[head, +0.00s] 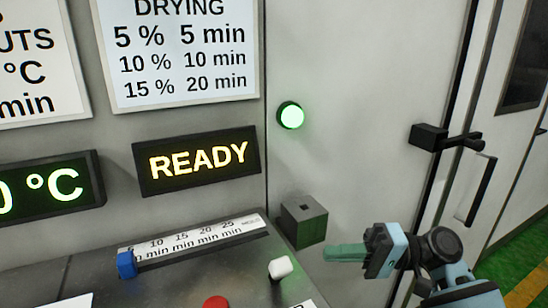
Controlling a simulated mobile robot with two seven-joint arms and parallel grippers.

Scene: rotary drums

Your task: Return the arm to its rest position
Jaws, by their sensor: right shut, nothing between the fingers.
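My right gripper (345,253) is in the lower right of the head view, its arm coming in from the bottom right. Its green-tipped fingers are together and hold nothing. The fingertips point left, just right of a dark grey box (304,220) at the right edge of the control console; I cannot tell whether they touch it. My left gripper is out of view.
The console (215,275) carries a minute scale with a blue slider (127,264), a white knob (280,268) and a red button (216,302). Above are a lit READY display (198,161) and a green lamp (291,116). A black door latch (428,137) juts out at right.

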